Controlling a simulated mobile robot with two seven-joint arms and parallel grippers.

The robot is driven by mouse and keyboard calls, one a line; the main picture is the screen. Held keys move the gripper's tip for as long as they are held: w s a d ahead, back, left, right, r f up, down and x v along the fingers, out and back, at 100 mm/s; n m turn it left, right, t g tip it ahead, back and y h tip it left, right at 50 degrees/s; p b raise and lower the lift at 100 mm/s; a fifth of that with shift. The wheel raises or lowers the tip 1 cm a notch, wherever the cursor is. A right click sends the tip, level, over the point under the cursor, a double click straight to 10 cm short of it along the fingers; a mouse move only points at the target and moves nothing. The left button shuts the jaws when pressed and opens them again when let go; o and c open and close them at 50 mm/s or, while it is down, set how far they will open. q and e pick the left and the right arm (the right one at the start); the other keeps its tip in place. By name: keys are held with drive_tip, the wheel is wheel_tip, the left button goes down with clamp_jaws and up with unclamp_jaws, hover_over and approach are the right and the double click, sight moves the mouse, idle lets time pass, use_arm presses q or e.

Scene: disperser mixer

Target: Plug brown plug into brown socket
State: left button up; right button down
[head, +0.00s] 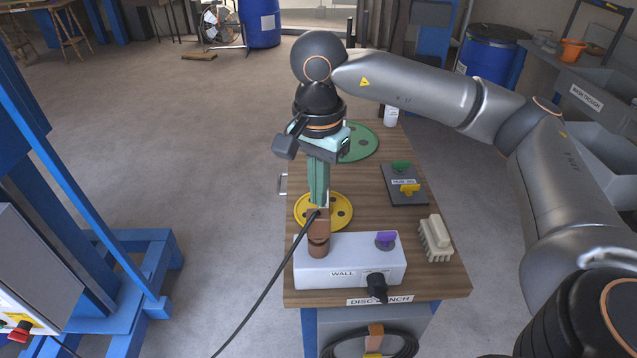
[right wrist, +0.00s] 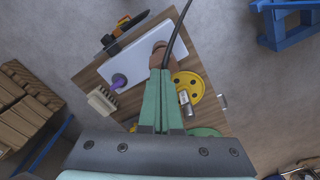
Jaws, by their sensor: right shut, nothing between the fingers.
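The brown plug (head: 318,222), with a black cable (head: 265,290) trailing from it, stands upright at the brown socket (head: 318,248) on the white wall box (head: 345,268). I cannot tell how deep the plug sits. My right gripper (head: 318,202) is shut and empty, pointing down with its green fingertips right at the top of the plug. In the right wrist view the fingertips (right wrist: 159,72) are together and overlap the brown plug (right wrist: 159,52), hiding part of it. Contact cannot be told. My left gripper is not in view.
The wooden bench (head: 350,202) bears a yellow disc (head: 340,213), a green disc (head: 362,143), a dark switch plate (head: 405,187) and a beige brush (head: 435,240). A blue frame (head: 90,200) stands at left.

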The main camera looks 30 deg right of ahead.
sight(319, 220)
drive_tip(key=shift+f+b, duration=0.75)
drive_tip(key=shift+f, duration=0.95)
drive_tip(key=shift+f+b, duration=0.55)
drive_tip(key=shift+s+f, duration=0.15)
drive_tip(key=shift+f, duration=0.05)
wheel_tip(319, 220, up, 2)
drive_tip(key=shift+r+p, duration=0.1)
drive_tip(key=shift+p, duration=0.5)
drive_tip(key=shift+r, duration=0.55)
drive_tip(key=shift+w+r, duration=0.2)
drive_tip(key=shift+r, duration=0.25)
wheel_tip(319, 220, up, 11)
drive_tip(key=p, duration=0.2)
drive_tip(key=shift+r, duration=0.15)
